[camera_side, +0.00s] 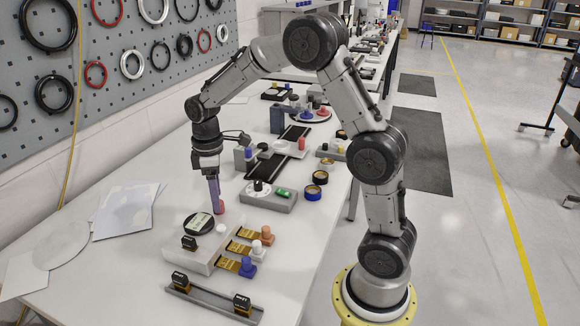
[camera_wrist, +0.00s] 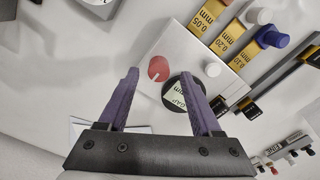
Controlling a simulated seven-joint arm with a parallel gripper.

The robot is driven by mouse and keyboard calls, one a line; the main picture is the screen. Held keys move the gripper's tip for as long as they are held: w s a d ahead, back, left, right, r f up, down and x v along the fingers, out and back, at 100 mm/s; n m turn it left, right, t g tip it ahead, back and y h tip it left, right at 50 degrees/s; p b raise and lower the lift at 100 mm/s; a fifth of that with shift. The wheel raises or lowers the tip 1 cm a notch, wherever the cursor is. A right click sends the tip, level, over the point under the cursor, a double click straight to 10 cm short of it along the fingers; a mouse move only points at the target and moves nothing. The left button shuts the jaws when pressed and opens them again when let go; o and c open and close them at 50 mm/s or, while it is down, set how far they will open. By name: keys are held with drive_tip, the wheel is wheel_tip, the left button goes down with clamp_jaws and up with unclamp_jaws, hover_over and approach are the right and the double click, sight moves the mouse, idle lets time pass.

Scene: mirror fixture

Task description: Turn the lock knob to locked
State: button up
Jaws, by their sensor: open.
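A red round knob (camera_wrist: 159,68) with a short white line on it sits at the edge of the pale fixture block (camera_side: 205,258) in the wrist view; I take it as the lock knob. The line points to the lower edge of that picture. It also shows in the side view as a reddish piece (camera_side: 220,207) by the fingertips. My gripper (camera_wrist: 160,74) is open, its purple fingers on either side of the knob in the wrist view. Contact cannot be told. In the side view my gripper (camera_side: 214,193) points down. Any lock markings are unreadable.
Beside the knob are a black round gap display (camera_wrist: 184,92) and a white knob (camera_wrist: 212,69). Yellow gauge strips (camera_side: 238,247) with coloured pegs lie to the right. A rail with black labelled blocks (camera_side: 210,300) is in front. A grey dial box (camera_side: 268,196) stands behind.

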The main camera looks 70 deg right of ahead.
drive_tip(key=s+a+r+t, duration=0.1)
drive_tip(key=s+a+r, duration=0.15)
drive_tip(key=r, duration=1.45)
drive_tip(key=s+a+t, duration=0.2)
drive_tip(key=s, duration=0.7)
drive_tip(key=s+a+m+t, duration=0.1)
drive_tip(key=s+a+t, duration=0.1)
drive_tip(key=s, duration=0.8)
drive_tip(key=shift+s+a+f, duration=0.15)
drive_tip(key=shift+s+a, duration=0.1)
drive_tip(key=f+m, duration=0.1)
drive_tip(key=s+f+m, duration=0.1)
drive_tip(key=f+m, duration=0.3)
drive_tip(key=shift+s+f+t, duration=0.15)
drive_tip(key=shift+s+t, duration=0.15)
drive_tip(key=shift+s, duration=0.1)
